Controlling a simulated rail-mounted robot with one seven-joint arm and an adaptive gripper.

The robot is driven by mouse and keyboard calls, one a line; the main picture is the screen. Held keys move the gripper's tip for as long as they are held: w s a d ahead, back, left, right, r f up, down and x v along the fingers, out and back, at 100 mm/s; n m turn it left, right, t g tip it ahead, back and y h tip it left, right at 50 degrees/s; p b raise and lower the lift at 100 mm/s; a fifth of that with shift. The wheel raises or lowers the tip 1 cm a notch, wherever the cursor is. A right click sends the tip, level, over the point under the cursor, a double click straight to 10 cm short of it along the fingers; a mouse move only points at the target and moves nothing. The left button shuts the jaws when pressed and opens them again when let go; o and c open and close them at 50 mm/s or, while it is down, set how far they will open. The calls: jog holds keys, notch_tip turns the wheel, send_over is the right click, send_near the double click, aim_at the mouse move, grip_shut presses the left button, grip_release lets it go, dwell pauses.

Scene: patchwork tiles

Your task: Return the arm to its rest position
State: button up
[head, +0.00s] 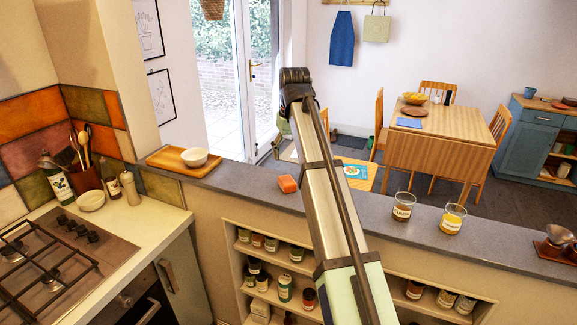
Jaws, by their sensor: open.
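My arm (335,210) rises from the bottom of the head view, in front of the grey ledge, to a dark joint (294,80) near the glass door. A small pale part of what looks like my arm shows behind that joint, at its lower left. The rest of the arm beyond the joint is hidden behind the upper link. My gripper cannot be made out in this view.
The grey ledge (235,185) carries a wooden tray (165,158) with a white bowl (194,157), an orange block (287,184) and two jars (403,206) (453,218). A stove (50,265) stands at left, a dining table (440,135) beyond. Shelves of jars lie below.

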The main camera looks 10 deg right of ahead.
jog(key=shift+s+r, duration=0.15)
jog(key=shift+r, duration=0.55)
